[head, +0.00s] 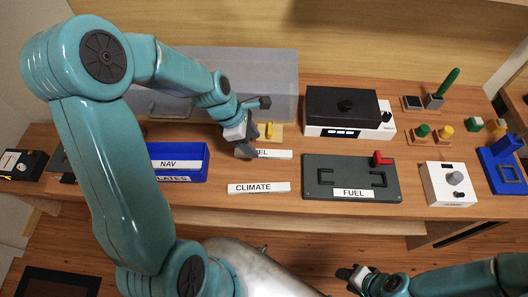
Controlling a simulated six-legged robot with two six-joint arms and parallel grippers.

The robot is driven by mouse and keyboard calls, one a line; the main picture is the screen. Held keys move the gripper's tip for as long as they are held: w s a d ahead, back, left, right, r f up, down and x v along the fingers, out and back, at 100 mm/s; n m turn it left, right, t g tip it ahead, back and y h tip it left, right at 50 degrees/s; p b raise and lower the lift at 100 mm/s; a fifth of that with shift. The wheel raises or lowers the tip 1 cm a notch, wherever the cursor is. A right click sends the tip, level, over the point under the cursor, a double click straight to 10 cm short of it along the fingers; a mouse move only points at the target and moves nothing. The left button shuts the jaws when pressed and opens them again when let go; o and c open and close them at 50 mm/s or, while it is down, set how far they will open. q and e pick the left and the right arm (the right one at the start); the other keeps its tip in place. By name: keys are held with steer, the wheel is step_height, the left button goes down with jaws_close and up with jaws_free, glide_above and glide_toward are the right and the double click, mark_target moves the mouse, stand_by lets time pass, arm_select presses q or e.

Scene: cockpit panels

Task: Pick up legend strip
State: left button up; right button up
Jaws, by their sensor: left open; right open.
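A white legend strip (274,154) ending in "EL" lies on the table, its left end hidden by my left gripper (252,128). That gripper is open, with one finger close to the strip's left end; I cannot tell if they touch. A white CLIMATE strip (259,187) lies in front of it. A white NAV strip (178,164) is at the blue tray (199,174), whose front label is partly hidden. A white FUEL strip (354,193) sits at the front of a dark grey panel (319,170). My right gripper (354,278) is open and empty, low in front of the table.
A translucent grey bin (270,68) stands behind my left gripper. A small yellow piece (269,129) is close to it. A black-topped white box (342,108), a white knob box (436,186) and a blue stand (501,178) fill the right. Bare table (230,207) shows around CLIMATE.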

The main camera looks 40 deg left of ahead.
mark_target(262, 152)
arm_select(q)
steer(key=x, duration=0.5)
steer(key=shift+w+a+f, duration=0.15)
steer(key=shift+w+f, duration=0.15)
steer(key=shift+w, duration=0.1)
jaws_close()
